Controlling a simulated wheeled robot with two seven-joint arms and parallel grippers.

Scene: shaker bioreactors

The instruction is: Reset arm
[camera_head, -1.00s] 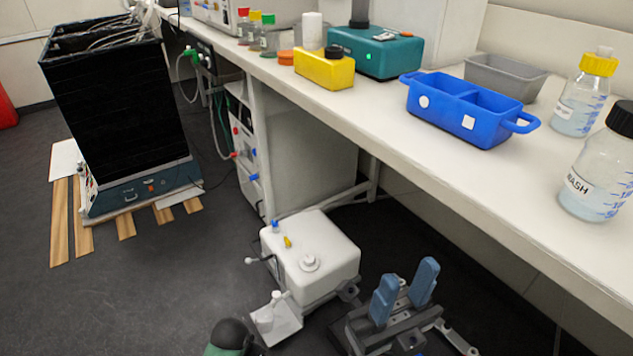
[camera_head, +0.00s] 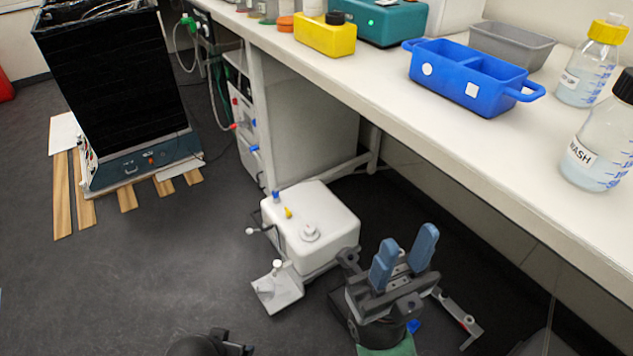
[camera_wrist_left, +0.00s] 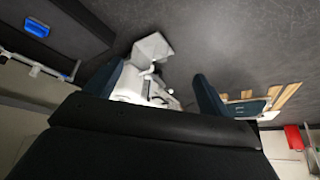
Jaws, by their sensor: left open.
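My right gripper (camera_head: 407,243) is low in the head view, in front of the bench and right of the white box-shaped tank. Its two blue fingers point up and stand apart with nothing between them. My left gripper (camera_wrist_left: 158,74) shows in the left wrist view with its dark blue fingers wide apart and empty. Beyond its fingers, parts of the white tank show, with the floor behind. In the head view the left gripper's fingers are not visible; only a dark part of my own shows at the bottom edge.
The white tank (camera_head: 322,222) stands close to my right gripper. The bench (camera_head: 370,88) carries a blue divided tray (camera_head: 480,90), a yellow block (camera_head: 325,40) and a WASH bottle (camera_head: 597,160). A tall black unit (camera_head: 115,95) stands left.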

